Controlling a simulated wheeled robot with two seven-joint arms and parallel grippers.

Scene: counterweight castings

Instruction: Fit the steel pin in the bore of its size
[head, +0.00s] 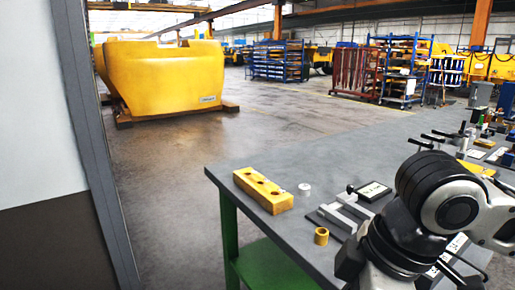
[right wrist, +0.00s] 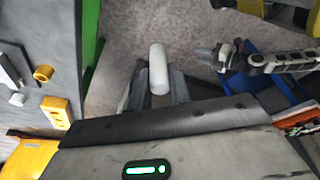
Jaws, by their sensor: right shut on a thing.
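My right gripper (right wrist: 157,92) is shut on a pale steel pin (right wrist: 158,70), a smooth cylinder. In the right wrist view they are over the floor, beside the table. In the head view my right arm comes in at the lower right; its gripper and the pin are out of frame. The yellow block (head: 263,190) with several bores in its top lies near the table's left end; part of it shows in the right wrist view (right wrist: 57,112). A jointed arm-like shape at the right of the wrist view may be my left arm; its jaws are unclear.
On the grey table (head: 240,164) stand a silver ring (head: 304,188), a brass bushing (head: 321,236) and a grey fixture (head: 345,213). More tools lie at the right. A large yellow casting (head: 160,78) rests on the floor beyond. The floor left of the table is clear.

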